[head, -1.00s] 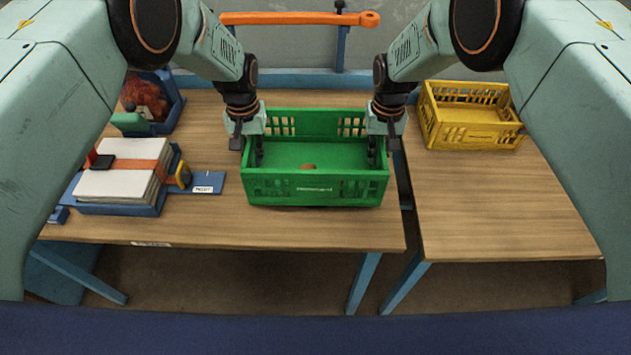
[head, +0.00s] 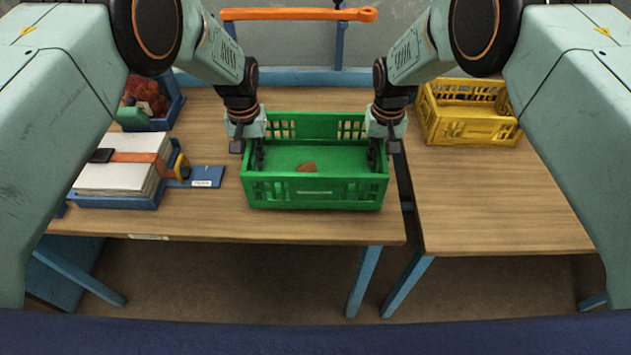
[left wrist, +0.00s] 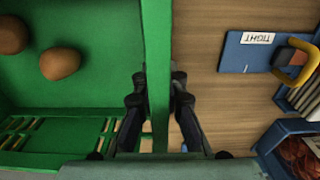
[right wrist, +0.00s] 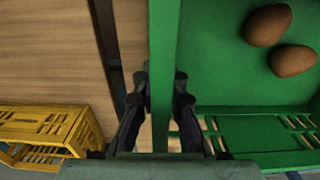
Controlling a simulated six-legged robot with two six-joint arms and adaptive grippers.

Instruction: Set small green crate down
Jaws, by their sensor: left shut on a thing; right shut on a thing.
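The small green crate (head: 316,194) is upright over the right part of the left table (head: 215,222). I cannot tell whether its bottom touches the tabletop. My left gripper (head: 256,152) is shut on its left wall, and my right gripper (head: 376,152) is shut on its right wall. The left wrist view shows that wall (left wrist: 158,60) between the fingers; the right wrist view shows the opposite wall (right wrist: 163,60) likewise gripped. Two brown rounded lumps (left wrist: 60,63) lie inside the crate; the head view shows brown (head: 307,166) on its floor.
A yellow crate (head: 470,131) stands on the right table (head: 500,200), past a narrow gap. At left are a blue tray (head: 120,202) with a white stack and orange strap, and a blue bin (head: 176,103) with reddish contents. Bare wood lies in front of the green crate.

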